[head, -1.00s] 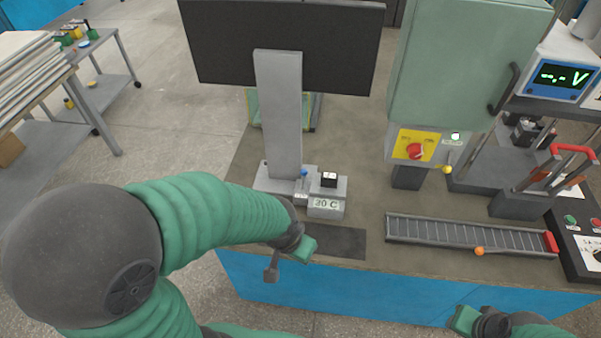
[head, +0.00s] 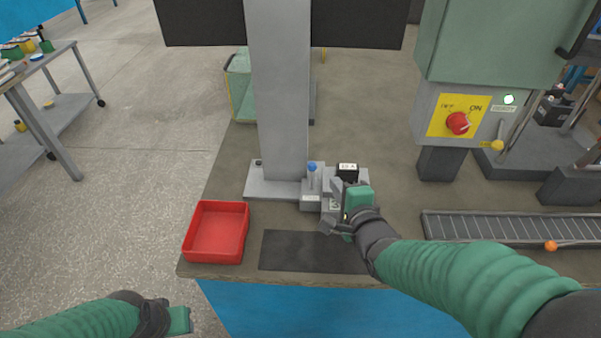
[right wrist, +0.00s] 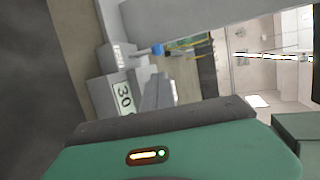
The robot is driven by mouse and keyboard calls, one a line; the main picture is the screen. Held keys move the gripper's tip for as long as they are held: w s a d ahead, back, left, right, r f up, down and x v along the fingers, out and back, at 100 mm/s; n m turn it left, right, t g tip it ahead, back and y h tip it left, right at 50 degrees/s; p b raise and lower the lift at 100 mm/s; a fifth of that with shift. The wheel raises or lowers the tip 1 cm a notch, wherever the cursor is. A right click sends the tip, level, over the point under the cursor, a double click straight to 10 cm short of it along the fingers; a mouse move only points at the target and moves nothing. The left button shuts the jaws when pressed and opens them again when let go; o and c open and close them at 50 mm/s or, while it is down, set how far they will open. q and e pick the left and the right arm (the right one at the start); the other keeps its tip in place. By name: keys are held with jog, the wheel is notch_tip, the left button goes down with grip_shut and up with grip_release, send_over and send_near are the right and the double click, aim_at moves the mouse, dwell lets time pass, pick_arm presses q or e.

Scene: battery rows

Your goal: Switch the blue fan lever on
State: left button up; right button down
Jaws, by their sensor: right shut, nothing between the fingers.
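The blue fan lever (head: 312,167) is a small blue-tipped knob standing on a grey box (head: 311,201) at the foot of the grey column. It also shows in the right wrist view as a blue knob (right wrist: 157,49). My right gripper (head: 332,207) is shut and empty, just right of and in front of the lever, apart from it. It partly covers the neighbouring grey box, whose label (right wrist: 124,97) shows in the right wrist view. My left gripper (head: 180,320) is low at the left, beyond the bench edge; its jaws cannot be made out.
A red tray (head: 190,246) sits at the bench's front left. A dark mat (head: 290,252) lies in front of the boxes. A green cabinet carries a yellow switch plate with a red knob (head: 458,123). A roller track (head: 500,227) lies at the right.

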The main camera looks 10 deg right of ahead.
aim_at(325, 178)
jog(key=shift+w+a+p, duration=0.25)
jog(key=shift+w+p, duration=0.1)
jog(key=shift+w, duration=0.15)
jog(key=x, duration=0.2)
jog(key=b+x, duration=0.1)
jog(key=x, duration=0.2)
jog(key=b+x, duration=0.1)
jog(key=x, duration=0.2)
jog(key=shift+s+d+f, duration=0.15)
jog(key=shift+d+f, duration=0.05)
jog(key=shift+f, duration=0.1)
jog(key=shift+w+a, duration=0.1)
jog(key=shift+w, duration=0.5)
jog(key=shift+f+b, duration=0.1)
jog(key=shift+b, duration=0.2)
